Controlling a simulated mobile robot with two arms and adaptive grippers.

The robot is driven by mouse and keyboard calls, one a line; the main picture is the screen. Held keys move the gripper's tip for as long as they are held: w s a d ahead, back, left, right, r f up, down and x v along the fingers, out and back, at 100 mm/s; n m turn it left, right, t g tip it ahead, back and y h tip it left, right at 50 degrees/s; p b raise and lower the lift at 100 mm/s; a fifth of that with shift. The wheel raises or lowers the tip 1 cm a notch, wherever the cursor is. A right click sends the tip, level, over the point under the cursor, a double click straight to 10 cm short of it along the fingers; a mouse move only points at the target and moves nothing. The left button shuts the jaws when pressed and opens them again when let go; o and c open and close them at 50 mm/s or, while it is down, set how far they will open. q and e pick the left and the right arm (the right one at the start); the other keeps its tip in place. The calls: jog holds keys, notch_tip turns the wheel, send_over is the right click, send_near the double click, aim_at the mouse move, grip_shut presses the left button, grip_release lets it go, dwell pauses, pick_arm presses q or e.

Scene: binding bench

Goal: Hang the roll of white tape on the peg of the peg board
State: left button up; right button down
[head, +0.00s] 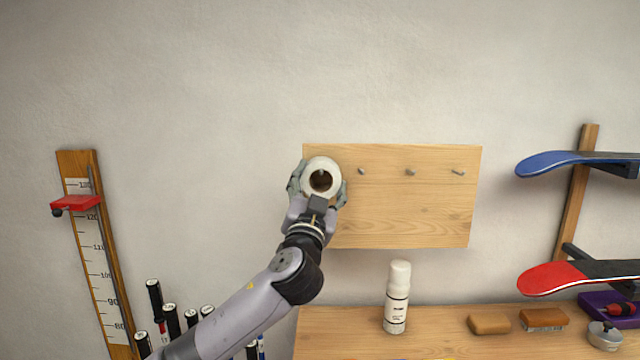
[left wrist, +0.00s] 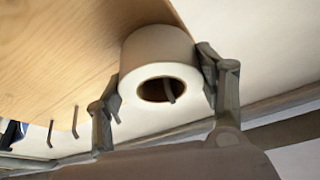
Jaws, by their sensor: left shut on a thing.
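The roll of white tape (head: 321,161) is at the left end of the wooden peg board (head: 400,220), its hole facing me. My left gripper (head: 319,183) is shut on it, one finger on each side. In the left wrist view the roll (left wrist: 158,48) sits between the fingers (left wrist: 160,78), close to the board (left wrist: 60,45). A grey peg (left wrist: 169,90) shows inside the roll's hole. I cannot tell whether the roll touches the board or rests on that peg. Three other pegs, such as the nearest one (head: 362,171), are bare. My right gripper is out of view.
Below the board, a wooden bench (head: 350,325) holds a white bottle (head: 397,300), two brown blocks and a small pot (head: 604,335). Skateboard decks (head: 575,160) hang on a rack at right. A ruled wooden post (head: 85,230) and several dark-capped markers stand at left.

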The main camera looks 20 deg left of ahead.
pick_arm(q)
jog(key=o, duration=1.2)
jog(key=shift+c, duration=0.2)
jog(key=shift+o, duration=0.6)
jog(key=shift+o, duration=0.6)
jog(key=s+d, duration=0.2)
jog(key=s, duration=0.7)
jog(key=shift+s+d, duration=0.35)
jog(key=shift+d, duration=0.05)
